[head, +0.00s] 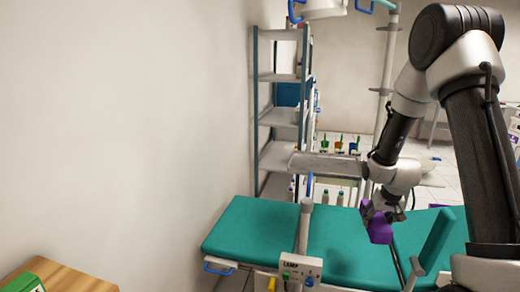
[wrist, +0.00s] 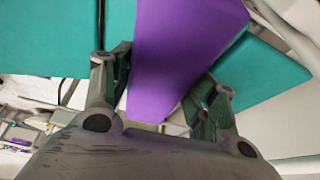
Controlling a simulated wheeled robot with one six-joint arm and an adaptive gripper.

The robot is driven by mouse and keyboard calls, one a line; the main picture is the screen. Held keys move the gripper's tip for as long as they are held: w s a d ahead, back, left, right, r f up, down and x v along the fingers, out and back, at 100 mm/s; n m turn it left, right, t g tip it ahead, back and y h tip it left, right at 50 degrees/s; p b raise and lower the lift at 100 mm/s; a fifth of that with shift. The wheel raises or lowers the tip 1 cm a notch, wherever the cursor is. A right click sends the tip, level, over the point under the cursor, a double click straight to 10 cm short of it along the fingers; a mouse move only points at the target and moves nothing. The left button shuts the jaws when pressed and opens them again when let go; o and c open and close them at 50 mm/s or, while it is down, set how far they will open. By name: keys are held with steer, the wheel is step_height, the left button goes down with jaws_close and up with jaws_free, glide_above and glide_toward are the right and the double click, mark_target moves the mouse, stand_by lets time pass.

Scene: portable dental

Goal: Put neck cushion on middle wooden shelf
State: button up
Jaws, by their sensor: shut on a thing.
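A purple block-like cushion, taken to be the neck cushion (head: 379,231), is held in my gripper (head: 374,212) over the teal treatment couch (head: 258,228). In the wrist view, my gripper (wrist: 166,82) has one finger on each side of the purple cushion (wrist: 180,50), which extends out past the fingertips. A wooden top (head: 65,281) shows at the bottom left corner of the head view. Any shelves below it are out of view, so no middle wooden shelf can be made out.
A green box (head: 26,284) stands on the wooden top. A tall grey rack (head: 281,118) stands behind the couch by the wall. A grey tray (head: 325,165) and a post with a control box (head: 300,270) are near the couch. A blank wall fills the left.

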steer(key=s+a+r+n, duration=0.2)
steer(key=a+r, duration=0.8)
steer(key=a, duration=0.1)
steer(key=x, duration=0.5)
steer(key=shift+w+a, duration=0.2)
steer(key=shift+w, duration=0.2)
